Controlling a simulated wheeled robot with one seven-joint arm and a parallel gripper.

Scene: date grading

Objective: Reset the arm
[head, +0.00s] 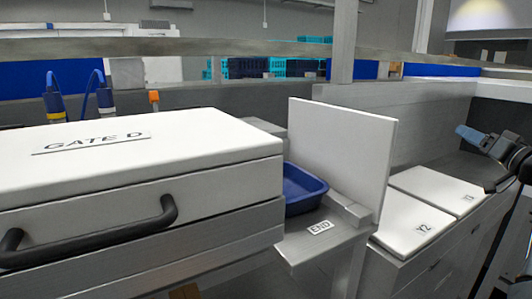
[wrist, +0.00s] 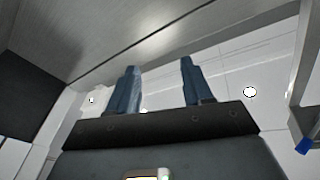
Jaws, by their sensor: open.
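My gripper (head: 470,135) is at the right edge of the head view, above the far end of a row of white lids. It reaches left from my dark arm. In the wrist view, the two blue-grey fingers of my gripper (wrist: 160,72) stand apart with nothing between them. The wrist view looks past them at a grey beam or panel and a pale surface with round lights. No held object shows in either view.
A white box lid marked GATE D (head: 205,130) with a black handle (head: 95,237) fills the left. A blue tray (head: 303,190) sits beside an upright white panel (head: 342,150). A white lid marked Y2 (head: 400,212) and another lid (head: 432,183) lie at right.

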